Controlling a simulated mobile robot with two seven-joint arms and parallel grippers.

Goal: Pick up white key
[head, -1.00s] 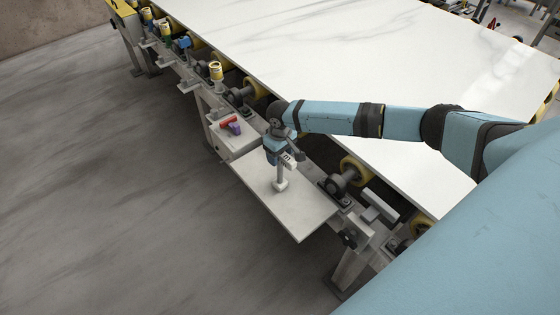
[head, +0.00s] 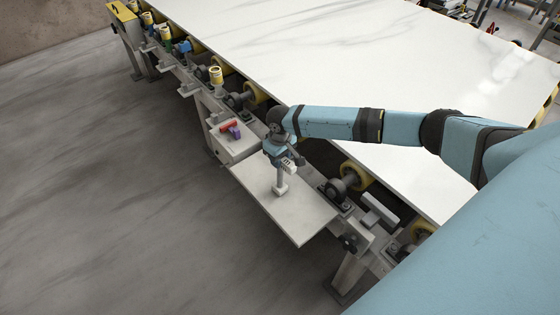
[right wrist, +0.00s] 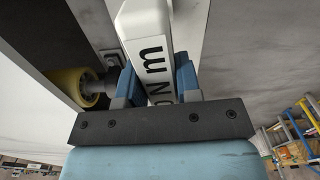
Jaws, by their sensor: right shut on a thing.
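My right gripper (head: 279,150) is over a pale shelf (head: 297,222) on the side of the stone slab's frame. It is shut on the white key (head: 288,166), whose white face shows black markings. In the right wrist view, the white key (right wrist: 150,30) stands between the two blue fingers of the gripper (right wrist: 158,82), and black letters run along it. My left gripper is not in view.
A red and purple item (head: 231,129) lies on a grey box (head: 232,147) left of the gripper. The large white slab (head: 330,50) lies on yellow rollers (head: 355,172) behind. A grey block (head: 380,209) is at the right. The shelf's front is clear.

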